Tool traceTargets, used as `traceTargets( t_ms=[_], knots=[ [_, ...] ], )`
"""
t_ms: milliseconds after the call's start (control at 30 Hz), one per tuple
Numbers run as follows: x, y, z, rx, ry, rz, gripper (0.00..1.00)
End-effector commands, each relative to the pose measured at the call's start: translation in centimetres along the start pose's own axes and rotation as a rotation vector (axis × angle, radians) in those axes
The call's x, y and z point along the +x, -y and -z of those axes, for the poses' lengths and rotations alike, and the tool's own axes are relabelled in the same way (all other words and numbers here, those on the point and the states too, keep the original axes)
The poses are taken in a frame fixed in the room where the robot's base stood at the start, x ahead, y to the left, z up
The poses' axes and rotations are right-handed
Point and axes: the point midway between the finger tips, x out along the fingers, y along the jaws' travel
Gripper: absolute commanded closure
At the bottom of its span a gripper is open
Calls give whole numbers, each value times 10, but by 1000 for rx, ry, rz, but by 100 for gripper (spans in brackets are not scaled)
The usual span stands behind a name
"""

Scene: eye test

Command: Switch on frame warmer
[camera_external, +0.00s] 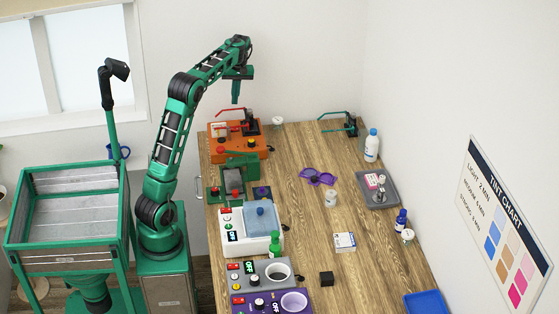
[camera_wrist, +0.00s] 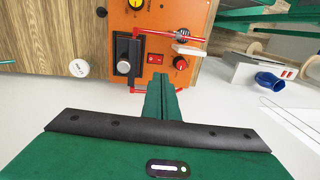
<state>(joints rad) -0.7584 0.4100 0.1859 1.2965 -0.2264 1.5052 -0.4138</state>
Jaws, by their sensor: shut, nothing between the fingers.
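No label reading "frame warmer" is legible, so I cannot tell for sure which device it is. An orange box (camera_external: 217,150) at the back left of the table carries knobs and a black fixture with a red-handled lever. In the wrist view the orange box (camera_wrist: 205,8) shows a red switch (camera_wrist: 154,59) beside a red knob (camera_wrist: 180,60). Nearer the front are a white unit with a blue lid (camera_external: 262,216), a grey unit with a round well (camera_external: 247,283) and a purple unit with a round well (camera_external: 295,302). My gripper (camera_external: 235,101) is shut and empty, pointing down above the orange box; its fingers (camera_wrist: 160,78) appear just below the red switch.
A green-and-red device (camera_external: 233,181) stands between the orange box and white unit. A green bottle (camera_external: 274,245) stands by the white unit. The table's middle is mostly clear.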

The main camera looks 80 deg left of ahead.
Motion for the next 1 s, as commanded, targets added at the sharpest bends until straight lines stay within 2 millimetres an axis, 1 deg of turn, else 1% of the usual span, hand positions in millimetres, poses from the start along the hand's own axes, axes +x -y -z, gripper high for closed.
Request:
traceTargets(
  t_ms=[400,600,800,1000],
  knots=[
    [77,1,-1,0,4,2,100],
    [107,0,-1,0,2,0,100],
    [123,0,0,0,1,0,100],
    [126,0,0,1,1,0,100]
  ],
)
